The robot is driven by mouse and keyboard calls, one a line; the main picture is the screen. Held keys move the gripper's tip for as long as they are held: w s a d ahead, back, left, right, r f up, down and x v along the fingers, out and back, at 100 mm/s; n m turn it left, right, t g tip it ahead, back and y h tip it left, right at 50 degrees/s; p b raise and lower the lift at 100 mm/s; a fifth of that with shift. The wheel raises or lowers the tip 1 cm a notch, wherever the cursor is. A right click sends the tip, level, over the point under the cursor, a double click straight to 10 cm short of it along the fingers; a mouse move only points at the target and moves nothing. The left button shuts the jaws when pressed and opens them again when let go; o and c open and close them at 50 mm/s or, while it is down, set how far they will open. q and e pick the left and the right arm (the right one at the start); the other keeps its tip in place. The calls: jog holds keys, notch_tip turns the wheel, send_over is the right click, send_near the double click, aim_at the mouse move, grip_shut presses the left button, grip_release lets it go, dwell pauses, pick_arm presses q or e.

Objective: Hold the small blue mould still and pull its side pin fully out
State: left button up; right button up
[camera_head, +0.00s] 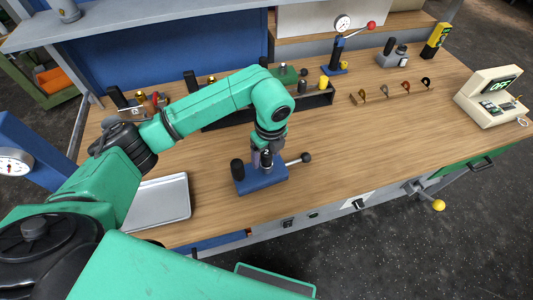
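The small blue mould (262,180) sits on the wooden bench near its front edge, with a dark post at its left. My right gripper is not in view.
A silver tray (162,199) lies left of the mould. Behind are a dark rack (318,100) of tools, a press with a red-knobbed lever (337,68) and a row of hooks (392,95). A cream meter (490,98) stands far right. Bench right of the pin is clear.

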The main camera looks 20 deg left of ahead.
pick_arm(q)
jog(key=shift+r, duration=0.1)
jog(key=r, duration=0.2)
jog(key=r+b, duration=0.1)
jog(key=r, duration=0.2)
jog(key=r+b, duration=0.1)
jog(key=r, duration=0.2)
jog(key=shift+s+d+r, duration=0.2)
jog(key=shift+d+r, duration=0.05)
jog(key=shift+d, duration=0.15)
jog(key=r, duration=0.4)
jog(key=r+p, duration=0.1)
jog(key=shift+s+d+r, duration=0.15)
jog(key=shift+s+r, duration=0.1)
jog(key=shift+r, duration=0.15)
